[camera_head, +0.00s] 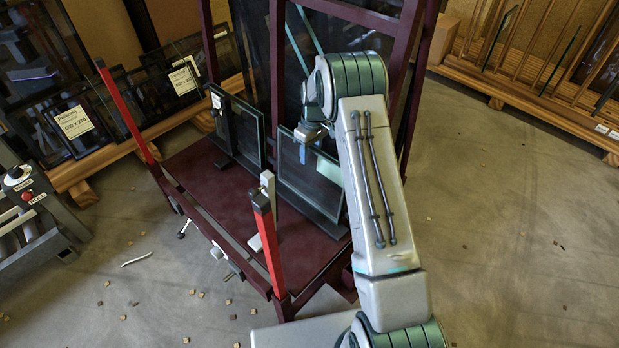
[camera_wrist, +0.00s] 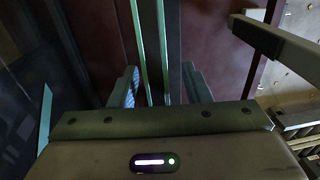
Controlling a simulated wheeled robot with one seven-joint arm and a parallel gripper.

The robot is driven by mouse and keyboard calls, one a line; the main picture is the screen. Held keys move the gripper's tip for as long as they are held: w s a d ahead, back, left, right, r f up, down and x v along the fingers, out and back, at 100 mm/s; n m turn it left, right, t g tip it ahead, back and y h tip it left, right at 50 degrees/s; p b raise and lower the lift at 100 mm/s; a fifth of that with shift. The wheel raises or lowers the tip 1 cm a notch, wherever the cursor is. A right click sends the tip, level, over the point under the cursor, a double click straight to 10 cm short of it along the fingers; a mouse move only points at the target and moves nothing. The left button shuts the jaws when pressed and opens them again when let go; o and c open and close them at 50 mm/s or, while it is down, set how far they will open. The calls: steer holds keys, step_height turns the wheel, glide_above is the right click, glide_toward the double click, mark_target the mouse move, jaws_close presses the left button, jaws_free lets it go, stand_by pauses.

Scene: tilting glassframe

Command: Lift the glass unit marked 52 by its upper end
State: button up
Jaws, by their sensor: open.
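A glass unit (camera_head: 312,178) stands upright in the dark red frame (camera_head: 205,185), under my gripper (camera_head: 308,140). In the wrist view, its two greenish pane edges (camera_wrist: 150,50) run between the fingers of my gripper (camera_wrist: 162,88). The fingers are open, one on each side, with visible gaps to the glass. A second glass unit (camera_head: 247,130) stands to the left in the frame, with a small white tag at its upper left corner. No number 52 is legible on either unit. My arm hides the right unit's upper right part.
Red posts (camera_head: 268,245) and a grey-white stop (camera_head: 268,205) rise at the frame's front edge. The pale bar (camera_wrist: 275,40) sits right of the fingers in the wrist view. Wooden racks (camera_head: 540,85) stand behind; the floor at right is mostly clear.

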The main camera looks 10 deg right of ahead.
mark_target(310, 159)
step_height(310, 159, down, 3)
steer(key=shift+f+b, duration=0.1)
steer(key=shift+b, duration=0.2)
jaws_close()
steer(key=shift+w+r, duration=0.1)
steer(key=shift+r, duration=0.1)
stand_by(0.9)
steer(key=shift+w+r, duration=0.1)
steer(key=shift+r, duration=0.05)
